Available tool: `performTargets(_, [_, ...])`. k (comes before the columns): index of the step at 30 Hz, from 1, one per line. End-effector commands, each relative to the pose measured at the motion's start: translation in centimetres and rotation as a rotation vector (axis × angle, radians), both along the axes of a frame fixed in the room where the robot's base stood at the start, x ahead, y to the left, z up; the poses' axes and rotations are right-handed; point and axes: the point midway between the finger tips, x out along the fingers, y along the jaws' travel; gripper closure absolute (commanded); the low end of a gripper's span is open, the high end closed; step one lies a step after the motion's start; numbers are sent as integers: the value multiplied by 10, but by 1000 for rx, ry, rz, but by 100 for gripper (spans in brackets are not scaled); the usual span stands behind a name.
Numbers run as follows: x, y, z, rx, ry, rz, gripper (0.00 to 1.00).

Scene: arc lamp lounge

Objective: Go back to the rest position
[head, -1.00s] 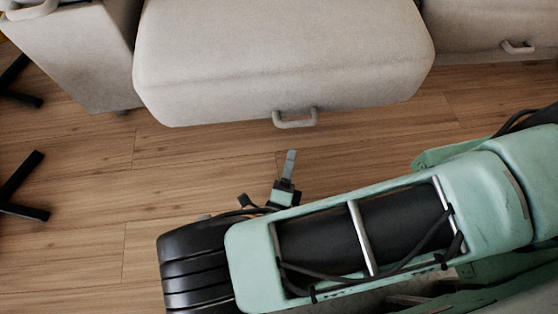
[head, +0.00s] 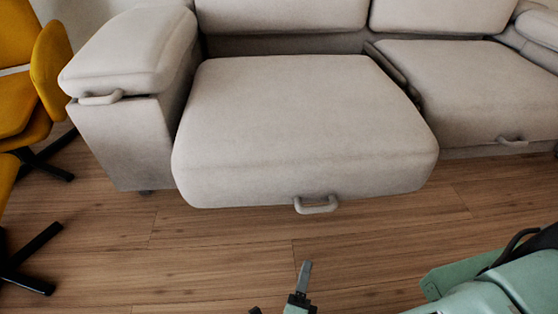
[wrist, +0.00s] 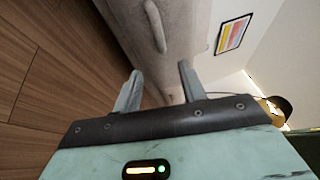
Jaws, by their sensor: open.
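My gripper shows in the wrist view (wrist: 158,90) with its two fingers apart and nothing between them. In the head view one fingertip of my gripper (head: 304,276) shows at the bottom, over the wood floor and in front of the sofa seat. The light grey sofa's pulled-out seat section (head: 300,140) has a handle (head: 316,205) on its front edge. My gripper is apart from that handle. In the wrist view a handle (wrist: 154,26) on the grey upholstery lies beyond the fingers.
The sofa's armrest (head: 130,55) stands at left and another seat (head: 460,90) at right. Yellow chairs (head: 50,70) with dark legs stand at far left. Bare wood floor (head: 180,250) lies before the sofa. A framed picture (wrist: 233,34) hangs on the wall.

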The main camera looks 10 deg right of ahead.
Motion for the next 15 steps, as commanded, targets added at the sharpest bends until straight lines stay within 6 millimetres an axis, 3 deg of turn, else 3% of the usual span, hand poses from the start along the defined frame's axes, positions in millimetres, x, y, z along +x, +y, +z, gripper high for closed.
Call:
performTargets(5, [0,0,4,24,1,-21,59])
performTargets(8, [-2,-1,19,112,4,-102,59])
performTargets(15, [-17,-7,82,536,-41,-495,59])
